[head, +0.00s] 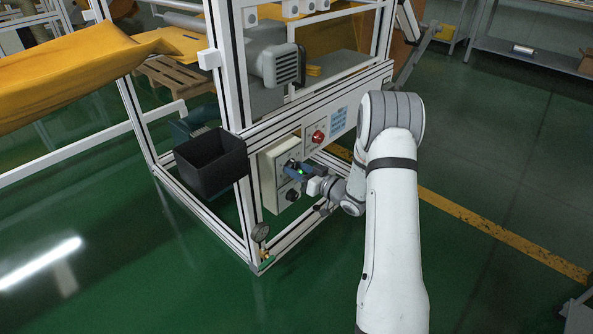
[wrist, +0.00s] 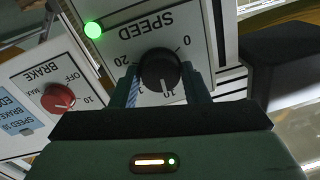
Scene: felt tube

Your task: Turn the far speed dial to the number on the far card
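The black speed dial (wrist: 160,69) is on a white plate lettered SPEED (wrist: 150,25), upside down in the wrist view. Its scale shows 0, 10 and 20. A white mark on the dial appears near the 10. My gripper (wrist: 160,80) has one finger on each side of this dial; I cannot tell whether they press on it. In the head view my gripper (head: 298,171) is at the upper part of the beige control box (head: 268,180) and hides that dial. A lower black dial (head: 292,195) is below it.
A red BRAKE knob (wrist: 58,98) and a pale blue label (wrist: 18,124) are beside the dial; the label is partly cut off. A green lamp (wrist: 93,29) is lit. A black bin (head: 212,164) hangs left of the box. White frame posts (head: 226,70) stand close by.

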